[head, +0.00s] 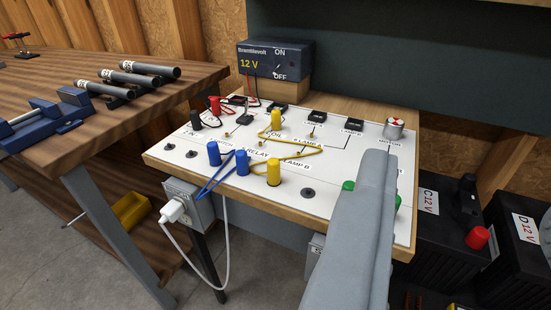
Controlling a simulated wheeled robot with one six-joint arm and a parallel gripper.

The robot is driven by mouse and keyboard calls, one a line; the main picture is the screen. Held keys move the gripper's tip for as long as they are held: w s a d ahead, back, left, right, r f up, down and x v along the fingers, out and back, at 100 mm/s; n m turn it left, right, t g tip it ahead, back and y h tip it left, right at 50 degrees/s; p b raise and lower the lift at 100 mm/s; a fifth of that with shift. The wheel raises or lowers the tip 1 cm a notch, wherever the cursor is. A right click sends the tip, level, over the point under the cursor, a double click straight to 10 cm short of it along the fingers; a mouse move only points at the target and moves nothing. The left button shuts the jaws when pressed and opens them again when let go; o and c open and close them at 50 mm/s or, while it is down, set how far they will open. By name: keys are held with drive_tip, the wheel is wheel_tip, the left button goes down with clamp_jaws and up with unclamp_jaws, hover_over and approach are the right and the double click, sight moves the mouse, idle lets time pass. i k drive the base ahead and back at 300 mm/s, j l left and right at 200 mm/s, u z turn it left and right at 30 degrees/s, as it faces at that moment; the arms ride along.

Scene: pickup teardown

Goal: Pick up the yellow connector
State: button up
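Two yellow connectors are on the white circuit board (318,203). One yellow connector (276,120) stands upright near the middle of the board. The other yellow connector (273,172) stands upright nearer the front edge. A yellow wire (318,153) loops between them. My gripper (375,158) shows as a long grey shape coming up from the lower right over the right part of the board. Its tip is to the right of both yellow connectors and apart from them. I cannot tell whether its fingers are open or shut. It partly hides a green connector (348,186).
Blue connectors (242,161) with a blue wire stand left of the front yellow one. Black (196,119) and red (214,105) connectors are at the back left. The 12 V supply box (274,61) stands behind. Black batteries (440,225) are at right, a wooden bench (60,135) at left.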

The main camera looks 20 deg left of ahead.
sight(277, 112)
drive_tip(key=i+l+u, duration=0.1)
drive_tip(key=i+u, duration=0.35)
drive_tip(key=u, duration=0.25)
